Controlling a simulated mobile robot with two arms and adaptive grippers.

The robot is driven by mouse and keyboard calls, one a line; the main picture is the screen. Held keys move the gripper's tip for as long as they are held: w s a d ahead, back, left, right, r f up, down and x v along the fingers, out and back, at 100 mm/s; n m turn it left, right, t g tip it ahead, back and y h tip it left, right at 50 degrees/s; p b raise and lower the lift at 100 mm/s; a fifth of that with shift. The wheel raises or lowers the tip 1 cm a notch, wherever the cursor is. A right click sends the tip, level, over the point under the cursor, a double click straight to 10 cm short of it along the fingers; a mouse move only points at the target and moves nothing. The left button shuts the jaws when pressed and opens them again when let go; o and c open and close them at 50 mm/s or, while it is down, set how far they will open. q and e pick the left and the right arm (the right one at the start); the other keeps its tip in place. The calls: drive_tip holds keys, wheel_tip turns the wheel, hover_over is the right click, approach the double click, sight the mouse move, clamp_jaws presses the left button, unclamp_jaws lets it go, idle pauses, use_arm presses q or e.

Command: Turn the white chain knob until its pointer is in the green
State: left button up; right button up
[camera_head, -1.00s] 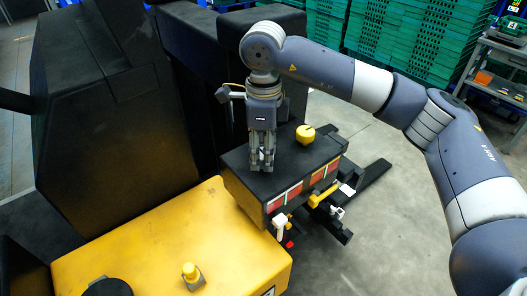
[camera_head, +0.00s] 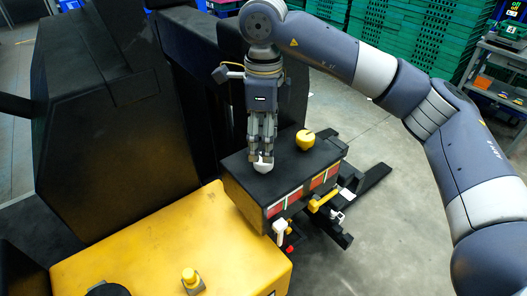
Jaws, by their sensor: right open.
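The white chain knob (camera_head: 263,165) sits on top of the black control box (camera_head: 240,172). My right gripper (camera_head: 261,155) points down right at the knob, with its fingertips at the knob's upper part. Its jaws are open, and I cannot tell whether they touch the knob. The fingers hide part of the knob, and its pointer is not readable. Red and green scale strips (camera_head: 285,203) show on the box's front face. My left gripper is not in view.
A yellow knob (camera_head: 305,140) stands on the same box, right of the white one. A yellow handle (camera_head: 322,200) and a white lever (camera_head: 279,228) stick out in front. A yellow machine body (camera_head: 170,250) with a yellow button (camera_head: 189,276) lies at the lower left.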

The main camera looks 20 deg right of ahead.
wheel_tip(320, 180, up, 7)
idle(0.3)
drive_tip(key=shift+s+f, duration=0.1)
idle(0.4)
